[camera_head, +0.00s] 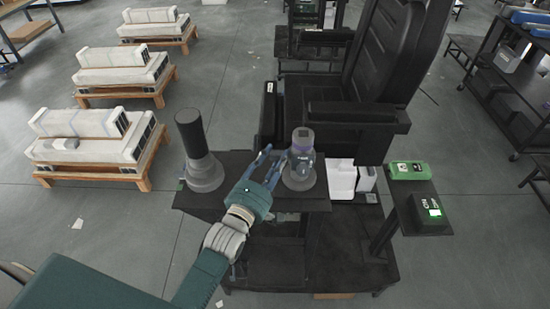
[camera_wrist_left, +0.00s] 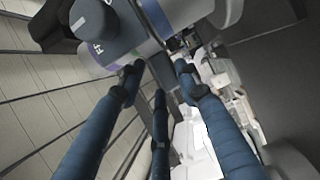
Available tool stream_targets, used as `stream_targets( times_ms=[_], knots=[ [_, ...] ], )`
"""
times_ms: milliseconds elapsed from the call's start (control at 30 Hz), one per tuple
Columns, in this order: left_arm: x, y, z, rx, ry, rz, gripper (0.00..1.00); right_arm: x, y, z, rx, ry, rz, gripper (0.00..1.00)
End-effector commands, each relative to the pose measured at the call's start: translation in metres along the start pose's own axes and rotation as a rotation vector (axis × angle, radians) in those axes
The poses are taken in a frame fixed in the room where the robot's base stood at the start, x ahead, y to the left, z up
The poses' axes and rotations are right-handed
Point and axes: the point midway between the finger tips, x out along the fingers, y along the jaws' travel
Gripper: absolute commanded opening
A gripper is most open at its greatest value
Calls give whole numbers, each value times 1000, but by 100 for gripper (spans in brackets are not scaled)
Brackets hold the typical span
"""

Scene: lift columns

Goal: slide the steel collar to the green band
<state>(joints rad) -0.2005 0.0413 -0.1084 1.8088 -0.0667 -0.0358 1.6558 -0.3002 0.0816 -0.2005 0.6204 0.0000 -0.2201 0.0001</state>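A short grey column (camera_head: 303,133) stands on a round base (camera_head: 299,180) on the black stand. A purple stripe (camera_head: 302,148) and darker parts show midway up it. I cannot tell the steel collar's exact edges there. My left gripper (camera_head: 267,157), with blue fingers, is just left of the column. In the wrist view its fingers (camera_wrist_left: 158,78) are spread with nothing between them. My right gripper is not in view.
A taller black column (camera_head: 190,132) on a grey base stands left of my left gripper. A black seat (camera_head: 368,90) is behind the stand (camera_head: 230,170). A white bin (camera_head: 342,180), a green box (camera_head: 409,170) and a black device (camera_head: 428,213) are to the right.

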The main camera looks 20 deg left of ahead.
Motion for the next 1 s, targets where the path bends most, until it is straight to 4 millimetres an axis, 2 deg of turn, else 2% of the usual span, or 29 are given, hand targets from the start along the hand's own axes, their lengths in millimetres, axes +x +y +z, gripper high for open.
stream_targets(
  times_ms=[367, 467, 800, 1000],
  knots=[
    [-6, 1, 0, 0, 0, 1, 37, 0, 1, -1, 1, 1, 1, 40],
    [-20, 0, 0, -2, 0, 0, 37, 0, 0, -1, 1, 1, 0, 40],
    [-91, 0, 0, 0, 0, 0, 37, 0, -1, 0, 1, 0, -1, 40],
    [-115, 1, 0, 0, 0, 2, 37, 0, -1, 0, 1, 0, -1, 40]
  ],
)
